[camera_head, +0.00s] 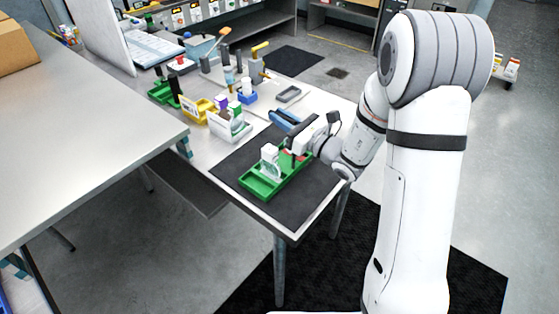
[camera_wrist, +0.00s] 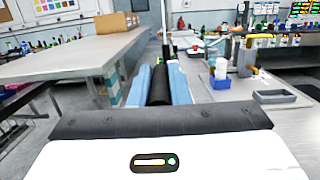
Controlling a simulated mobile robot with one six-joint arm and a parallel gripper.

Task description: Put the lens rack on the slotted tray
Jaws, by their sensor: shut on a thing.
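My gripper (camera_head: 285,121) reaches over the dark mat with its blue fingers pointing to the back left. In the wrist view the blue fingers (camera_wrist: 160,84) stand on either side of a dark, rounded thing (camera_wrist: 160,88), and are shut on it. I cannot tell from its shape whether this is the lens rack. A green tray (camera_head: 260,191) lies on the mat below and in front of the gripper. I cannot make out slots in the tray.
A white tray with boxes (camera_head: 230,128), a yellow bin (camera_head: 195,112), a blue bin (camera_wrist: 219,82) and a grey open tray (camera_head: 289,95) stand farther back. Bottles and tools crowd the far left. The mat's (camera_head: 297,205) front right is clear.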

